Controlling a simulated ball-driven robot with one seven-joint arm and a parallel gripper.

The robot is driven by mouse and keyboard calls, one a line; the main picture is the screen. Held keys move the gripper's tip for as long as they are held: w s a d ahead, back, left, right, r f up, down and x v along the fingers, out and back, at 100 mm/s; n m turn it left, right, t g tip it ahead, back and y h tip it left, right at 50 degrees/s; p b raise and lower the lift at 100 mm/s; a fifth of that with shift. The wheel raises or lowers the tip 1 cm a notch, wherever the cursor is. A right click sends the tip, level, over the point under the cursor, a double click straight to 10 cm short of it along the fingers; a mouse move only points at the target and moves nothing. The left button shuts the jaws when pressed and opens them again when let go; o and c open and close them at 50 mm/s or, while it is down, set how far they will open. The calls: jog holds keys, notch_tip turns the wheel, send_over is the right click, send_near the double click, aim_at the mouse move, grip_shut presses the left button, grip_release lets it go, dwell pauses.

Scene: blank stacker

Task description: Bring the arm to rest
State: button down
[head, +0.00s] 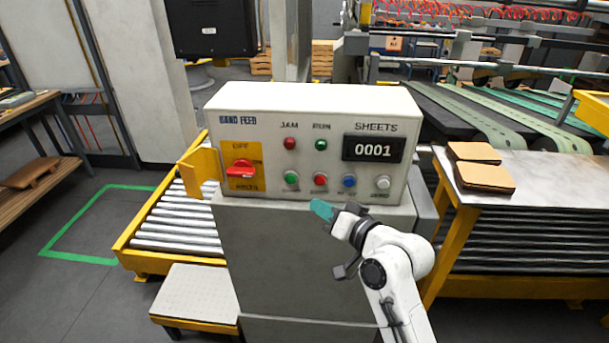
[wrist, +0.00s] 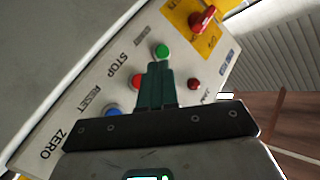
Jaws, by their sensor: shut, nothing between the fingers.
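My white arm reaches up from the bottom right in the head view. My gripper (head: 321,210) has teal fingers, shut and empty, just below the buttons of the cream hand-feed control box (head: 240,101). In the wrist view the shut fingers (wrist: 156,80) overlap the panel between the green button (wrist: 162,50) and the red button (wrist: 137,82). I cannot tell whether they touch the panel. The blue button (head: 349,181) and white zero button (head: 383,182) are to the right. The display (head: 373,149) reads 0001.
A red rotary switch (head: 239,168) sits on the panel's yellow plate. A roller conveyor (head: 180,225) is left of the box. A metal table (head: 463,183) with brown sheet stacks (head: 484,178) is right. A low white-topped step (head: 195,295) stands at front left.

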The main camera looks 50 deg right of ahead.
jog(key=s+a+f+n+g+y, duration=0.1)
jog(key=s+a+f+n+g, duration=0.15)
jog(key=s+a+f, duration=0.35)
jog(key=s+a+f+n+g+y, duration=0.1)
jog(key=a+f+n+g+y, duration=0.1)
jog(key=a+f+g, duration=0.35)
jog(key=s+a+f+n+g, duration=0.1)
jog(key=s+f+n+g, duration=0.1)
jog(key=s, duration=0.6)
jog(key=s+a+f+n+g+h, duration=0.1)
jog(key=s+f+g, duration=0.4)
jog(key=s+f, duration=0.2)
jog(key=shift+s+a+f+n, duration=0.25)
jog(key=shift+s+f+n, duration=0.1)
jog(key=shift+s, duration=0.75)
